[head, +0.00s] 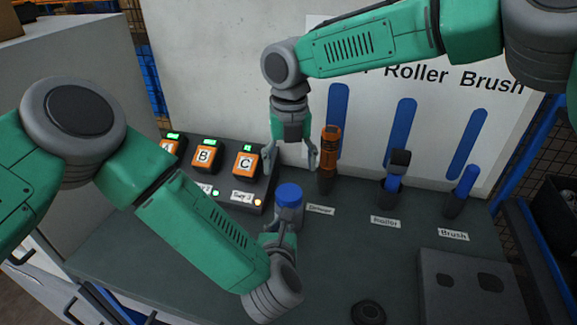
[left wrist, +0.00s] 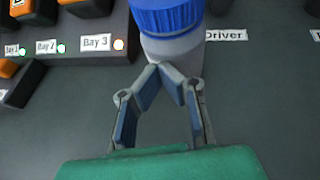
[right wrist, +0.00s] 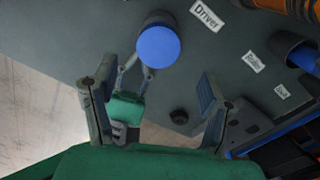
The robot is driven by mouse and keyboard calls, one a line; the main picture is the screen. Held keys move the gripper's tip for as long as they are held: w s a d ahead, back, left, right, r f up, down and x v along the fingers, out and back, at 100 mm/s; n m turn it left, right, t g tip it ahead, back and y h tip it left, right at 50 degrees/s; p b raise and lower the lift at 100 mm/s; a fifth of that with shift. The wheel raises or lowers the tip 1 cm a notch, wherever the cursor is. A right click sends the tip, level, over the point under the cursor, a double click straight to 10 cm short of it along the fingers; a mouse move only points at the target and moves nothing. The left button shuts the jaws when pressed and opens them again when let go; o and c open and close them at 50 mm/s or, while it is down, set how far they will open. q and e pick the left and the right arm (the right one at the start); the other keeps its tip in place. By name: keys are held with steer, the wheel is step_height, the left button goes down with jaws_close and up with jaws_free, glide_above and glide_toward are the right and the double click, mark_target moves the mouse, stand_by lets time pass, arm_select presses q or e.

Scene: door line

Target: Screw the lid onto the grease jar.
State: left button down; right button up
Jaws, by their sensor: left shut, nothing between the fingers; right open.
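The grease jar (head: 288,216) stands upright on the bench, a pale grey-blue body with a ribbed blue lid (head: 289,194) sitting on top. How tightly the lid sits cannot be told. In the left wrist view the lid (left wrist: 168,16) and jar body (left wrist: 180,50) are just beyond my left gripper (left wrist: 162,70). Its fingertips are together, empty, close against the jar's near side; contact is unclear. My right gripper (head: 294,162) is open and empty, pointing down above and behind the jar. In the right wrist view the lid (right wrist: 158,46) shows beyond its spread fingers.
The bay box (head: 225,180) with orange switches stands left of the jar. An orange-handled driver (head: 330,150) stands behind right, with the roller (head: 394,175) and brush (head: 463,186) in holders. A black disc (head: 368,312) and a grey block (head: 470,290) are at front right.

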mark_target(289, 191)
steer(key=shift+f, duration=4.05)
steer(key=c, duration=1.2)
steer(key=m, duration=0.5)
steer(key=shift+m, duration=0.3)
steer(key=shift+c, duration=0.2)
steer(key=shift+a, duration=0.1)
steer(key=o, duration=1.3)
steer(key=shift+r, duration=0.1)
